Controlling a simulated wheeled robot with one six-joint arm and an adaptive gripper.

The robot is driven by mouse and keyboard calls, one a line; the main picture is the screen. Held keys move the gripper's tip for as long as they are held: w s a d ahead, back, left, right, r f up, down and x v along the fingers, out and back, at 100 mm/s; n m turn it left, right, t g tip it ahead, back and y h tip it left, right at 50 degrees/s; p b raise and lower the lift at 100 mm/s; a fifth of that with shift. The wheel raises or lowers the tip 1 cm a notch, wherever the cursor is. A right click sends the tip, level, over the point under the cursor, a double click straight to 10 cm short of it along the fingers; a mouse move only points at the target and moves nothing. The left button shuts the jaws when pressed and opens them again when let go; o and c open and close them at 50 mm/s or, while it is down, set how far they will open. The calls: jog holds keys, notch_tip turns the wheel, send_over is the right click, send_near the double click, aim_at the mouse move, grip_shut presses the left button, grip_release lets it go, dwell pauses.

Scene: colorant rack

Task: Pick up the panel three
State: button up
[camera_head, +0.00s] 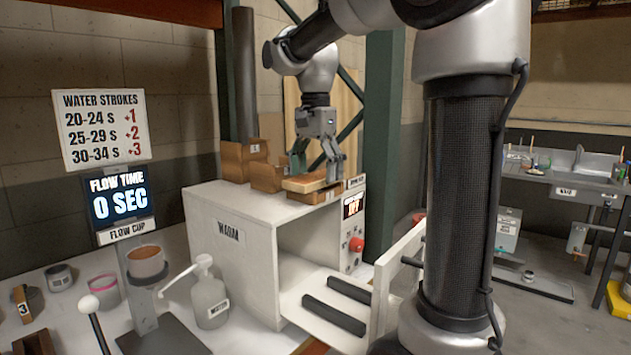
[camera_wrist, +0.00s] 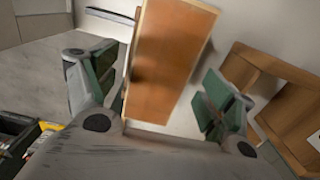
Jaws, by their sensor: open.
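A flat wooden panel (camera_head: 305,183) lies on top of a wooden block on the white cabinet. It shows no readable number, so I cannot tell from its face that it is panel three. My gripper (camera_head: 318,166) points down just above it, open and empty. In the wrist view the orange-brown panel (camera_wrist: 168,60) lies between the spread green-padded fingers, with a gap visible on the right side. Whether the left finger touches it is not clear.
The white cabinet (camera_head: 230,255) has its front flap open. Wooden holders (camera_head: 245,160) stand left of the panel; they show at right in the wrist view (camera_wrist: 275,85). A pump bottle (camera_head: 208,300), flow cup (camera_head: 146,262) and a wooden piece marked 3 (camera_head: 22,305) are at left.

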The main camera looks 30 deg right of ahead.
jog(key=shift+f, duration=0.1)
jog(key=shift+c, duration=0.5)
jog(key=c, duration=1)
jog(key=shift+c, duration=0.2)
